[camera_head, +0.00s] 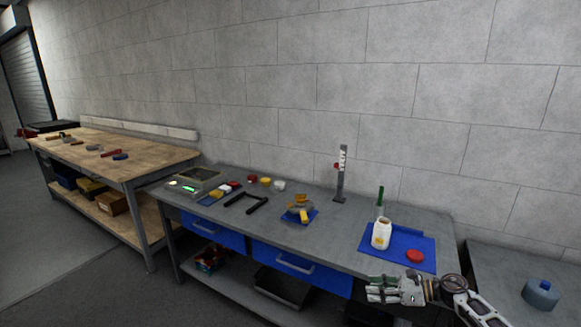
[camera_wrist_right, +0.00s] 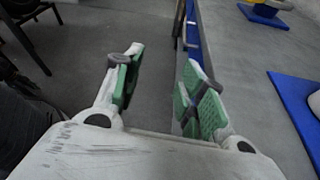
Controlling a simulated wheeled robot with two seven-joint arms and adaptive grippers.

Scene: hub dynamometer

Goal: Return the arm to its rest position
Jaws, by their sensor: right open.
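My right gripper (camera_head: 385,290) is at the front right edge of the grey workbench (camera_head: 335,238), in front of the blue mat (camera_head: 420,245). In the right wrist view the gripper (camera_wrist_right: 160,90) has its green-padded fingers apart with nothing between them; the floor and the bench edge show beyond. A red lid (camera_head: 415,256) lies on the mat beside the jar. My left gripper is not in view.
A green-topped item (camera_head: 380,196) stands behind the jar. A grey upright stand (camera_head: 342,174) is at the back. A yellow device (camera_head: 299,210) sits on a small blue mat. A blue round container (camera_head: 541,292) is on the right table. A wooden bench (camera_head: 130,152) stands at left.

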